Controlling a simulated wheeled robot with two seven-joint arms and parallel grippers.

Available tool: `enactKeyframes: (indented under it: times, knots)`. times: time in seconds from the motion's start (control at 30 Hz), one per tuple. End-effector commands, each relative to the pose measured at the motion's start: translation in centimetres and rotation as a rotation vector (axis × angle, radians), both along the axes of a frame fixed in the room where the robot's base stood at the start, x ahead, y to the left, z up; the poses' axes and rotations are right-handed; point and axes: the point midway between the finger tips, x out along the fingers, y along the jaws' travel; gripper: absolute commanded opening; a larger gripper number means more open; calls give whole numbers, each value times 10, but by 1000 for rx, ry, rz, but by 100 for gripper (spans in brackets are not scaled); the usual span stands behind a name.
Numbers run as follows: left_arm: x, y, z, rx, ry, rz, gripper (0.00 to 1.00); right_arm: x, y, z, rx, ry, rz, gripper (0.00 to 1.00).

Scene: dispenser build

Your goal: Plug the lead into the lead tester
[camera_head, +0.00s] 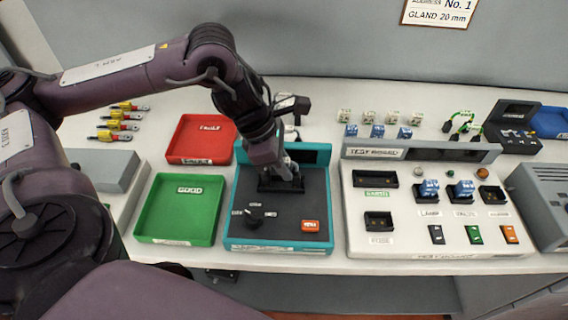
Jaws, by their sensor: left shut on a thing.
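The lead tester is the teal-edged box with a dark top (285,230), in the middle of the bench. It has a black knob (255,217), an orange button (310,225) and a dark screen at the back. My left gripper (284,176) points down at the black socket block (268,186) in the upper middle of its top. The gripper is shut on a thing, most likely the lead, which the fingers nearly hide. I cannot tell whether its plug is in the socket or just above it. My right gripper is not in view.
A red tray (206,157) and a green tray (163,231) are left of the tester. A white test board (365,220) stands close on its right. Leads with yellow parts (117,127) lie at the back left. Green leads (461,116) are behind the board.

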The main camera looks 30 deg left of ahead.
Motion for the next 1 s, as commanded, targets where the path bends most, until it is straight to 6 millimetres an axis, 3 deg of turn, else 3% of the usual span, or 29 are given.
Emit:
enactKeyframes:
  times: [1.0]
  knots:
    - [0, 0, -7, 0, -1, 0, 0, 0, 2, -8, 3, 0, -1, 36]
